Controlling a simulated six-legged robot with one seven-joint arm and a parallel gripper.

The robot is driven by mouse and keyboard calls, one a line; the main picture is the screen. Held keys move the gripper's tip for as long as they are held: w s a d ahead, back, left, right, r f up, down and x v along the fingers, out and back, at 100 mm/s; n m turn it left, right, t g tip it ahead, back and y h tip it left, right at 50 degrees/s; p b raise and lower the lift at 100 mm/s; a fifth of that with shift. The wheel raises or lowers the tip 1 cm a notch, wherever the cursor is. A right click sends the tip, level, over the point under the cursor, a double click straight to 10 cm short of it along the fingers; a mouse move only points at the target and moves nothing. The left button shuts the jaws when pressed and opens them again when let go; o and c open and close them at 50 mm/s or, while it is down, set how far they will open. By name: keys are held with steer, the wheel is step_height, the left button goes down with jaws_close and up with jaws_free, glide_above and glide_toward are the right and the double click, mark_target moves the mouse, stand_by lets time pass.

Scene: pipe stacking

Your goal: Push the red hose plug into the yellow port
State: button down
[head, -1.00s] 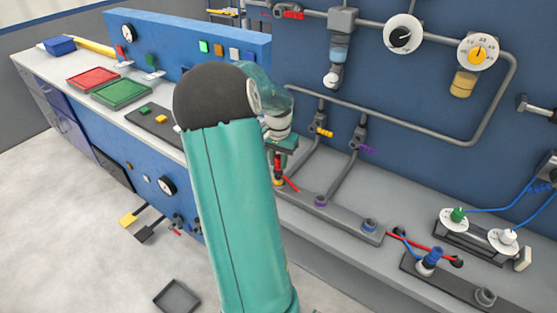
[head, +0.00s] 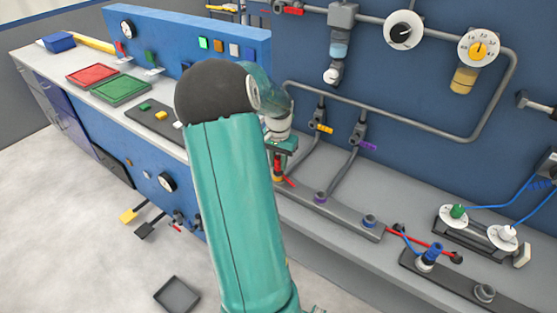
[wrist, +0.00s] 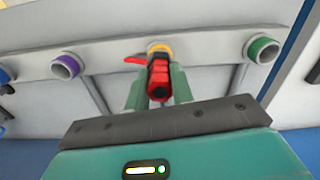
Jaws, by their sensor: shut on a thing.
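The red hose plug (wrist: 159,80) is between the fingers of my gripper (wrist: 160,84) in the wrist view. My gripper is shut on it. The plug's far end lines up with the yellow port (wrist: 158,47) and meets or overlaps its rim; I cannot tell how deep it sits. A red lever on the plug sticks out to the left. In the head view my gripper (head: 281,146) is above the grey rail, with the red plug (head: 277,164) pointing down at the yellow port (head: 277,179). My arm hides part of the bench.
A purple port (wrist: 65,66) and a green port (wrist: 262,49) flank the yellow one in the wrist view. In the head view, pipes with valves (head: 320,127) stand close behind my gripper. A red and blue hose assembly (head: 430,252) lies on the right.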

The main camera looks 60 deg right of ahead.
steer(key=c, duration=1.1)
jaws_free()
steer(key=shift+r, duration=0.15)
step_height(320, 180, up, 14)
steer(key=shift+f, duration=0.2)
steer(key=shift+w, duration=0.1)
steer(key=w+a+r+n+t, duration=0.1)
steer(key=w+a+r+n, duration=0.15)
steer(key=a, duration=0.65)
steer(key=w+a+r+n+t, duration=0.1)
steer(key=w+a+r+n, duration=0.2)
steer(key=a, duration=0.5)
steer(key=w+a+r+n+t, duration=0.1)
steer(key=w+a+n, duration=0.3)
steer(key=a, duration=0.5)
steer(key=s+a+n+t, duration=0.1)
steer(key=s+a+n, duration=0.1)
steer(key=a, duration=0.5)
steer(key=s+a+n, duration=0.2)
steer(key=a+n, duration=0.1)
steer(key=a, duration=0.5)
steer(key=s+a+f+n+t, duration=0.1)
steer(key=s+a+n, duration=0.1)
steer(key=a, duration=0.6)
steer(key=shift+n+t, duration=0.3)
steer(key=shift+n, duration=0.55)
